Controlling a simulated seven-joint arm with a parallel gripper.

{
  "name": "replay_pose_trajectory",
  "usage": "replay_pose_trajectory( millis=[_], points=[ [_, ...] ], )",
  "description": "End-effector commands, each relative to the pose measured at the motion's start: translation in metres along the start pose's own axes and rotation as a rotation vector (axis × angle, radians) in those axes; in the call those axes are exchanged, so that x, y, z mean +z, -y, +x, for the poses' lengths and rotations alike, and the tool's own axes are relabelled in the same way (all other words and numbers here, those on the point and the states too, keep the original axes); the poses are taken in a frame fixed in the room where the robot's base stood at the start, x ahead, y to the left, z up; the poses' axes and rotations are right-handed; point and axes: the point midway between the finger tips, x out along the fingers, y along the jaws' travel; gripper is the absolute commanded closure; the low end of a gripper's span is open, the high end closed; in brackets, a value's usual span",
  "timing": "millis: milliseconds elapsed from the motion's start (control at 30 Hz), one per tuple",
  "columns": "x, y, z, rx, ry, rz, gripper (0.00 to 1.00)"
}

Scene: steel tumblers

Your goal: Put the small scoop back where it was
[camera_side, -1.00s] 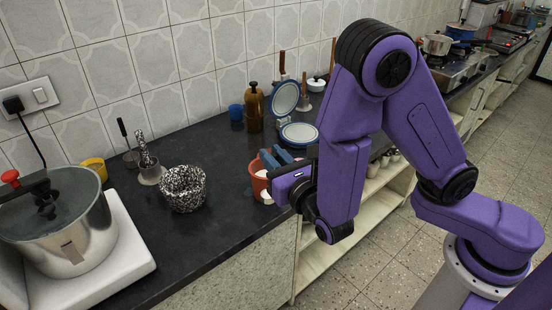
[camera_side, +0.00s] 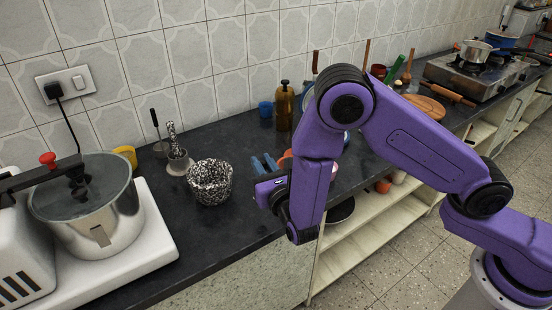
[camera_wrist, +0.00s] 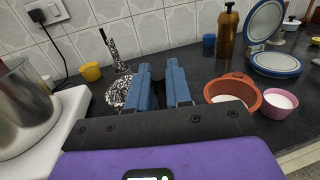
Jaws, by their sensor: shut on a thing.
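My gripper (camera_side: 264,163) is above the dark counter, just right of the black-and-white speckled cup (camera_side: 211,184) in the side view. In the wrist view its two blue fingers (camera_wrist: 158,75) are closed with a narrow dark gap between them. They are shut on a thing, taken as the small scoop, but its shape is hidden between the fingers. Left of the fingers in the wrist view stands the speckled cup (camera_wrist: 119,91), partly covered by them. Behind it, a steel tumbler (camera_side: 178,163) holds a speckled-handled utensil. A black-handled utensil (camera_side: 155,122) stands beside that.
An orange-red bowl (camera_wrist: 233,88) and a pink cup (camera_wrist: 279,103) stand right of the gripper. A brown bottle (camera_wrist: 227,33), blue cup (camera_wrist: 209,44) and blue-rimmed plates (camera_wrist: 274,64) are behind. A yellow cup (camera_side: 125,155) and a mixer bowl (camera_side: 90,210) are at left.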

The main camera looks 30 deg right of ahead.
Motion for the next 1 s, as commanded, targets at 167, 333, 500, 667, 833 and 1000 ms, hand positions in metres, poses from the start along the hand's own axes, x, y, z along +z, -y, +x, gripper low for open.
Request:
replay_pose_trajectory(
  millis=[167,333,500,667,833,1000],
  points=[
    [-0.017,-0.008,0.011,-0.001,0.0,-0.001,1.0],
    [-0.023,-0.011,0.015,-0.001,0.0,-0.001,1.0],
    [-0.034,-0.014,0.02,-0.001,-0.001,-0.003,1.0],
    [-0.051,-0.014,0.02,-0.001,-0.001,-0.002,1.0],
    [-0.059,-0.014,0.019,0.0,0.0,-0.001,1.0],
    [-0.059,-0.014,0.019,0.0,0.0,0.0,1.0]
  ],
)
